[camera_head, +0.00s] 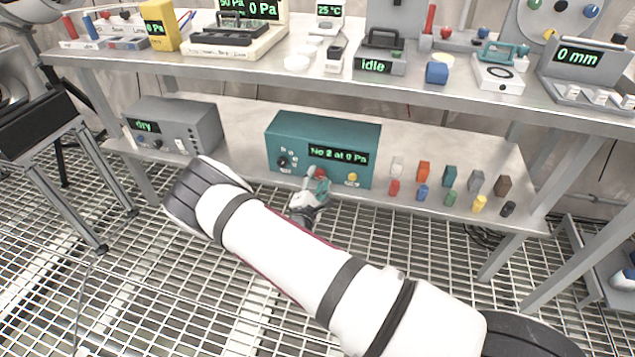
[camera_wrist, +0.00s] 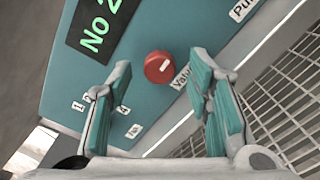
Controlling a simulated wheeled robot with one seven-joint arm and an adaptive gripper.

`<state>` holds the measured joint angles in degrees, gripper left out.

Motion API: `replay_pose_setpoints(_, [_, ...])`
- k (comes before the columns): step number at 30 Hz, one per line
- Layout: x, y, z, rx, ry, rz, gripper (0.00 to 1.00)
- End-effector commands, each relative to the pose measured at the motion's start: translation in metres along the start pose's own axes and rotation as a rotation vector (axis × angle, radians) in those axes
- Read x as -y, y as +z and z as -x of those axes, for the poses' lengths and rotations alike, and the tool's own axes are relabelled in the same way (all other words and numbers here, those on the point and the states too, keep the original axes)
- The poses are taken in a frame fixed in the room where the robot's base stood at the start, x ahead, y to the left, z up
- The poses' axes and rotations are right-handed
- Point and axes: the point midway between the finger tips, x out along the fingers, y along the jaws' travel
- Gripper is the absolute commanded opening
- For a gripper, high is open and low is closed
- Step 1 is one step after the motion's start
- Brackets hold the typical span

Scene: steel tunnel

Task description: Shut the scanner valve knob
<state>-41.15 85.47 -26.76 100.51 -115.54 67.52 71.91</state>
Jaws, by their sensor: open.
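The scanner is a teal box (camera_head: 345,133) on the lower shelf in the head view, its green display reading "No 2 at 0 Pa". Its red round valve knob (camera_wrist: 158,67) shows in the wrist view on the teal front panel, beside a partly covered label starting "Valv". In the head view the red knob (camera_head: 320,173) is partly hidden by my gripper (camera_head: 314,186). My gripper (camera_wrist: 161,72) is open and empty, with teal pads on both fingers. The knob appears between the two fingertips in the wrist view, with gaps on both sides. I cannot tell how far ahead of them it lies.
A yellow knob (camera_head: 352,178) and a black knob (camera_head: 283,162) flank the red knob. A grey dryer box (camera_head: 172,124) stands to the left. Several small coloured blocks (camera_head: 450,172) stand to the right. The upper bench (camera_head: 270,68) overhangs the shelf.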

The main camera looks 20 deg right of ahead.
Motion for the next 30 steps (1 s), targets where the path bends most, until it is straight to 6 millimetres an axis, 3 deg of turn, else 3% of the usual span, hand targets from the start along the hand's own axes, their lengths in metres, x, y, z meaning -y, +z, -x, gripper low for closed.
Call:
replay_pose_setpoints(11, [-0.0002, 0.0001, -0.0064, 0.000, 0.000, 0.000, 0.46])
replay_pose_setpoints(18, [-0.0001, 0.0001, -0.0062, 0.000, 0.000, 0.000, 0.00])
replay_pose_setpoints(30, [-0.0001, 0.0003, -0.0060, -0.001, -0.001, 0.055, 0.00])
